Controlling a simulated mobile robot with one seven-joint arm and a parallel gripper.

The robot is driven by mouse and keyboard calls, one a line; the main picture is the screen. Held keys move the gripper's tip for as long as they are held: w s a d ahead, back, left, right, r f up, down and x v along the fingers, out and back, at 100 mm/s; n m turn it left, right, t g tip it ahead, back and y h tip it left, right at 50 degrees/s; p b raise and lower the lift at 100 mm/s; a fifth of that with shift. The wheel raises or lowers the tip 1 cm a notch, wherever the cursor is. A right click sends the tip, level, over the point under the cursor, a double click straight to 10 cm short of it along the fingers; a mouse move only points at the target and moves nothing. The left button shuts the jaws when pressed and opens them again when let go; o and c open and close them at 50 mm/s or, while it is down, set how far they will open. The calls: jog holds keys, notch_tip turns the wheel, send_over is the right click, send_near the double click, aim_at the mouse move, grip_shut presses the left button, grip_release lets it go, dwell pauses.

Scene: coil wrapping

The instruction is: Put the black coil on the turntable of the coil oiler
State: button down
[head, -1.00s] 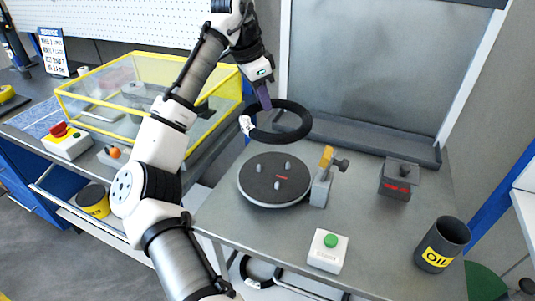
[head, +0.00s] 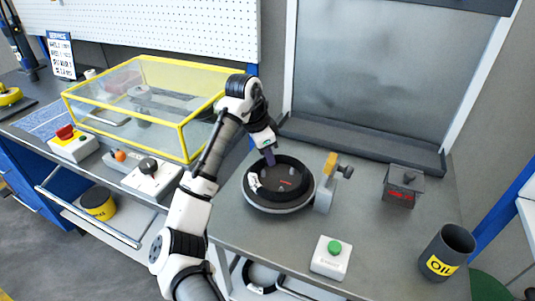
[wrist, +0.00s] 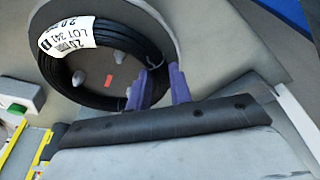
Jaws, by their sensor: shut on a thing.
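The black coil (head: 305,182), with a white label, is at the round grey turntable (head: 281,208) of the coil oiler. In the head view it lies flat around the turntable's pegs, or very slightly above the plate; I cannot tell which. In the wrist view the coil (wrist: 57,69) rings the grey pegs (wrist: 79,78) and a red mark on the plate. My gripper (head: 270,158) is at the coil's far edge in the head view. Its purple fingers (wrist: 158,88) are shut on the coil's rim, one finger inside the ring and one outside.
A post with a yellow block (head: 328,180) stands right of the turntable. A green-button box (head: 331,257), an oil can (head: 445,252) and a dark grey block (head: 404,186) are on the same table. A yellow-framed clear case (head: 150,105) stands at the left.

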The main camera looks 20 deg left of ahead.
jog(key=shift+f, duration=0.1)
jog(key=c, duration=1.3)
grip_release()
jog(key=shift+o, duration=0.2)
jog(key=v, duration=1.2)
jog(key=shift+b, duration=0.4)
